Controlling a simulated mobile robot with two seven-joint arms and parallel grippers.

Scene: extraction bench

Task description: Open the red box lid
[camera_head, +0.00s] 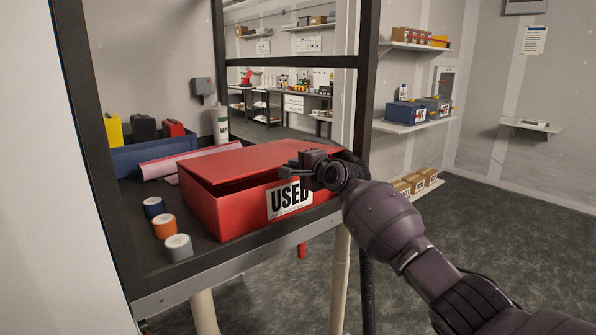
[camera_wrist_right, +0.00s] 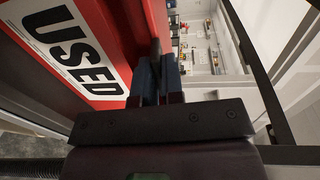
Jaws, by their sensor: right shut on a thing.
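The red box (camera_head: 225,208) with a white "USED" label (camera_head: 290,198) sits on the dark bench top. Its red lid (camera_head: 245,160) is slightly raised, with a dark gap under its front edge at the left. My right gripper (camera_head: 291,171) is shut on the lid at the front edge, above the label. In the right wrist view the gripper (camera_wrist_right: 158,75) is beside the red box wall (camera_wrist_right: 105,30); the exact grip is hard to see. My left gripper is not in view.
Three tape rolls, blue (camera_head: 154,208), orange (camera_head: 164,227) and grey (camera_head: 178,247), stand left of the box. A pink roll (camera_head: 185,162) and a blue bin (camera_head: 130,160) are behind. A dark frame post (camera_head: 366,80) rises at the right.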

